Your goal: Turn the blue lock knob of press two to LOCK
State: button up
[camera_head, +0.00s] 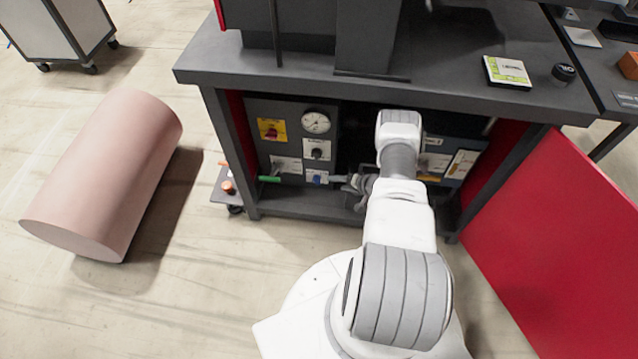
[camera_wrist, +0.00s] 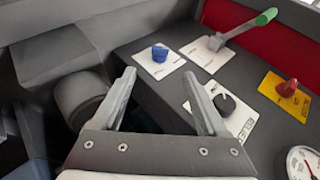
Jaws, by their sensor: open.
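The blue lock knob (camera_head: 317,178) sits on a white label plate low on the dark panel under the press table. In the wrist view the blue knob (camera_wrist: 160,53) stands on its white plate (camera_wrist: 150,68), ahead of my gripper. My gripper (camera_wrist: 163,88) is open and empty, its two fingers apart, with the knob beyond the fingertips and not touched. In the head view my gripper (camera_head: 345,180) is just right of the knob, small and partly hidden by my arm. The lettering on the knob's plate is too small to read.
Around the knob are a black knob (camera_wrist: 224,105), a red knob on a yellow plate (camera_wrist: 287,90), a gauge (camera_head: 316,122) and a green-handled lever (camera_wrist: 240,30). A dark cylinder (camera_wrist: 80,98) lies left of my fingers. An open red door (camera_head: 560,225) stands at the right.

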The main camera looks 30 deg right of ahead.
aim_at(317, 182)
jog(key=b+x, duration=0.5)
jog(key=x, duration=0.7)
jog(key=shift+w+a+f, duration=0.15)
jog(key=shift+w+f, duration=0.05)
jog(key=shift+w, duration=0.05)
jog(key=shift+c, duration=0.3)
grip_shut()
